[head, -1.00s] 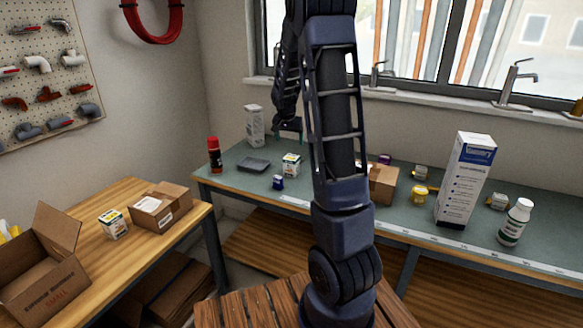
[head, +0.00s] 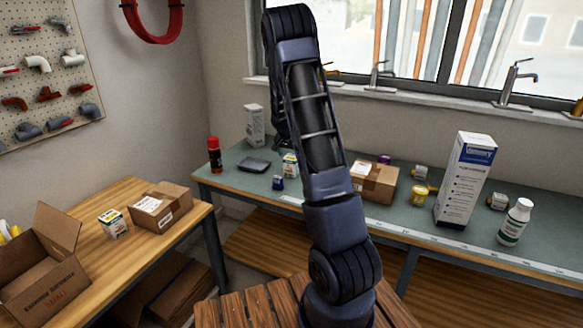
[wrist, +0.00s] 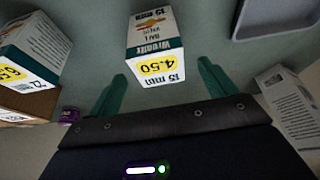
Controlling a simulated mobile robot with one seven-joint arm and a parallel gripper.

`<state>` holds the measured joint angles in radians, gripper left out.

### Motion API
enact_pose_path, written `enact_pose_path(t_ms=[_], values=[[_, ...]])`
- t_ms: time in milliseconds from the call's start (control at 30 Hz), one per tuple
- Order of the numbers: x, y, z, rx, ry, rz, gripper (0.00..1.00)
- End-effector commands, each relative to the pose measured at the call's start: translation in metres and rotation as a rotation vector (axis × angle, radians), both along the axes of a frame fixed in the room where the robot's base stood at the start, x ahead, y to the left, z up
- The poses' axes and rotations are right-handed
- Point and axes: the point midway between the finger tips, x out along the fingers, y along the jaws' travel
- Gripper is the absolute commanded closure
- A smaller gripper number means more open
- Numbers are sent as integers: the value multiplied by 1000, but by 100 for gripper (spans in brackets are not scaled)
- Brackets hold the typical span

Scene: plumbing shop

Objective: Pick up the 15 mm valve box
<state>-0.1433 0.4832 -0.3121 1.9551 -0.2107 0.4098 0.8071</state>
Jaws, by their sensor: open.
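The 15 mm valve box (wrist: 153,46) is a small white and teal carton with a yellow 4.50 price label, standing on the grey-green bench. In the wrist view it is just beyond my gripper (wrist: 162,86), which is open and empty, its two green fingers apart and the box ahead of the gap between them. In the head view a small white box (head: 289,165), apparently the same one, shows beside my arm and is partly covered by it. My gripper is hidden behind my arm in the head view.
A similar box (wrist: 32,50) with another price stands to the left in the wrist view. A dark tray (head: 254,165), a tall white box (head: 254,126), a red spray can (head: 214,156) and a small dark blue item (head: 278,183) are nearby. A cardboard box (head: 376,183) lies right of my arm.

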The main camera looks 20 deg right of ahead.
Motion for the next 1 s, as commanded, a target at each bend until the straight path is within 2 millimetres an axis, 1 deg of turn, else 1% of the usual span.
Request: enact_pose_path(t_ms=[167, 400, 500, 733, 767, 800, 867, 1000], values=[[2, -3, -10, 0, 1, 0, 16], [10, -11, -40, 0, 3, -1, 16], [13, -14, -48, 0, 1, -1, 16], [14, -14, -49, 0, 0, 0, 16], [14, -14, -49, 0, 0, 0, 18], [14, -14, -49, 0, 0, 0, 26], [14, -14, -49, 0, 0, 0, 38], [14, -14, -49, 0, 0, 0, 65]])
